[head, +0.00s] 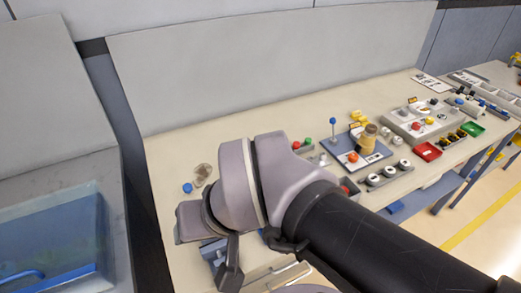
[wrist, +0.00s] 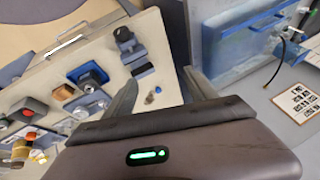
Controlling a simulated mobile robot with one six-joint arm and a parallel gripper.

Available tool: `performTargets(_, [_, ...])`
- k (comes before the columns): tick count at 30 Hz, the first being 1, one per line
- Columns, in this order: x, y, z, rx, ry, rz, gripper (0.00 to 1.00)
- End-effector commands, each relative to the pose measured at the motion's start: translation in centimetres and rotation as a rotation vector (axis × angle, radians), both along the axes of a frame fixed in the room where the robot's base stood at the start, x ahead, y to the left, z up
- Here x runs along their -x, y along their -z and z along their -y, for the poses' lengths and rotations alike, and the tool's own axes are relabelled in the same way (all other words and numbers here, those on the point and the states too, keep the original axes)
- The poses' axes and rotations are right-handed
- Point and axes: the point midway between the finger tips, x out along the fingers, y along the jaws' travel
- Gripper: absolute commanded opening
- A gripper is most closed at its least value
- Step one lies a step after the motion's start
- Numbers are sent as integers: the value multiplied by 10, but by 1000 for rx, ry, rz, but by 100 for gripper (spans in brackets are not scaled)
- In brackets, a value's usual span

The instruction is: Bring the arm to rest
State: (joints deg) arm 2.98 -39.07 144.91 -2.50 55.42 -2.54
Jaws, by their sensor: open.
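My gripper (wrist: 160,92) shows in the wrist view with its two grey fingers spread apart and nothing between them. It hangs above the beige bench top, near the bench's edge. My arm fills the lower middle of the head view and hides part of the bench. My gripper's fingers cannot be made out clearly in the head view.
The beige bench (head: 172,150) carries a blue knob (head: 187,188), a yellow-brown bottle (head: 367,138), a red bin (head: 427,152) and a green bin (head: 472,129). A blue tank (head: 55,240) stands at left, across a dark gap. A printed card (wrist: 298,102) lies at right in the wrist view.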

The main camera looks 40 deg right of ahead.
Motion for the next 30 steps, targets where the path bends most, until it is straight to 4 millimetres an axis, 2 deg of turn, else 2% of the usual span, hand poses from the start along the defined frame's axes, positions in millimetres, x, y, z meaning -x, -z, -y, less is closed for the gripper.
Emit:
performTargets(3, [12,-4,-14,-38,-1,33,65])
performTargets(10, [12,-3,-14,-40,2,34,65])
performTargets(11, [12,0,-14,-40,1,34,65])
performTargets(15, [12,36,-14,-39,2,34,65])
performTargets(16, [12,38,-14,-39,2,34,65])
performTargets(30, [12,36,-14,-39,2,34,65])
